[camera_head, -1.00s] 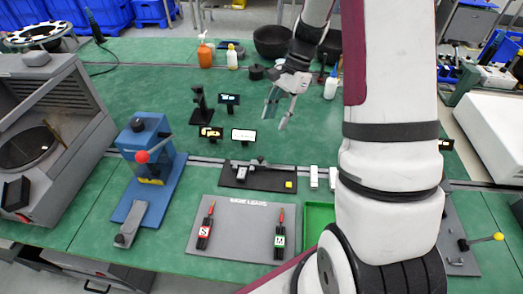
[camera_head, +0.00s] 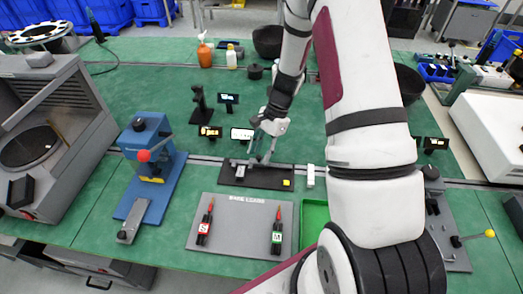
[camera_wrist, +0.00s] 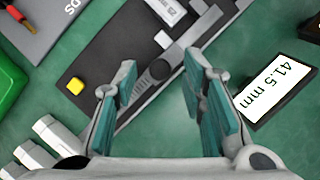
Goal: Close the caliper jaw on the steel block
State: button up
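The caliper lies on a black base plate (camera_head: 265,183). In the wrist view its grey sliding jaw (camera_wrist: 158,70) has a dark round knob and sits on a beam running diagonally across the plate (camera_wrist: 105,55). In the head view, my gripper (camera_head: 262,158) hangs over the plate.
A display (camera_wrist: 268,90) reads 41.5 mm beside the plate. A yellow button (camera_wrist: 75,86) is on the plate. Several white blocks (camera_wrist: 60,135) stand nearby. The grey lead board (camera_head: 240,240), green tray (camera_head: 313,215) and blue press (camera_head: 150,165) surround the plate.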

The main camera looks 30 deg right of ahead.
jog(key=shift+c, duration=0.3)
jog(key=c, duration=0.8)
jog(key=shift+w+a+b, duration=0.35)
jog(key=shift+w+a, duration=0.2)
jog(key=shift+a, duration=0.1)
jog(key=shift+c, duration=0.2)
jog(key=o, duration=0.9)
jog(key=shift+r, duration=0.1)
jog(key=v, duration=1.2)
jog(key=shift+s+a, duration=0.1)
